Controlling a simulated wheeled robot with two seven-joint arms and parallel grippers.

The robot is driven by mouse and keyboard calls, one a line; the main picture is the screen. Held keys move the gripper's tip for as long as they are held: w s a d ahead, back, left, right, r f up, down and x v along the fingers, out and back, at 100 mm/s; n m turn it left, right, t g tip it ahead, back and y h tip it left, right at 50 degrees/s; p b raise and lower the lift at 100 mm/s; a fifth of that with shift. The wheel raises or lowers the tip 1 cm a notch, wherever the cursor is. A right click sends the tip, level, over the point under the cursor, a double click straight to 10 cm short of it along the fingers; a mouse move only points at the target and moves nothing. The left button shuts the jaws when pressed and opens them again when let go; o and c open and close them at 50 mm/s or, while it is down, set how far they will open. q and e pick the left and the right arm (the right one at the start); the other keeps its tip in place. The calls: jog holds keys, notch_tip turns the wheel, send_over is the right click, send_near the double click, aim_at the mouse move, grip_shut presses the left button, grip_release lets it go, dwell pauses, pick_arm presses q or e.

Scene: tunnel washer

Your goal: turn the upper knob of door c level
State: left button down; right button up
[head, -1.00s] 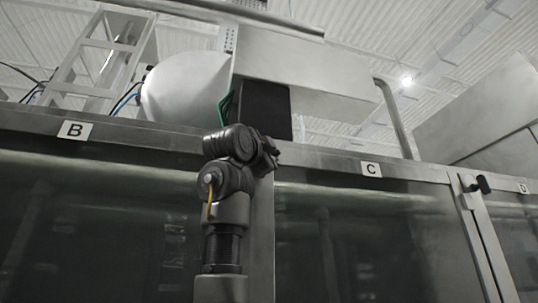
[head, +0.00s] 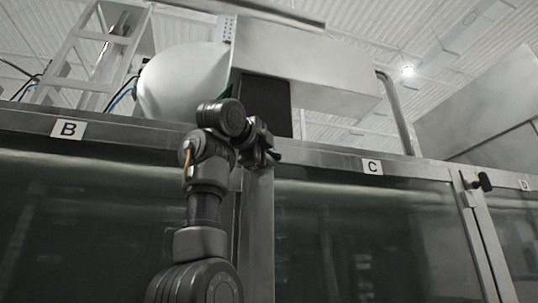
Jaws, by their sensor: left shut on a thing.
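Door C (head: 365,235) is a dark glass panel in a metal frame, under a white plate marked C (head: 372,167). My left gripper (head: 266,152) is at the top of the metal post between door B and door C. It is shut on the upper knob there, which my gripper mostly hides, so I cannot tell the knob's angle. My left arm rises from below in front of the post. My right gripper is not in view.
A similar dark knob (head: 484,181) sticks out at the top of the post between doors C and D. Door B (head: 90,220) is to the left. A pipe (head: 400,115) and a metal box (head: 320,75) stand above the doors.

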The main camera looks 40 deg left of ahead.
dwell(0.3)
pick_arm(q)
jog(key=c, duration=1.5)
grip_release()
jog(key=shift+s+d+f+b, duration=0.1)
jog(key=shift+s+f+b, duration=0.05)
jog(key=shift+s+b, duration=0.35)
jog(key=s+b, duration=0.1)
jog(key=s, duration=0.2)
jog(key=s+d+b, duration=0.1)
jog(key=s, duration=0.2)
jog(key=s+b, duration=0.2)
jog(key=s, duration=0.1)
jog(key=shift+s+d, duration=0.25)
jog(key=shift+d, duration=0.15)
jog(key=shift+a, duration=0.1)
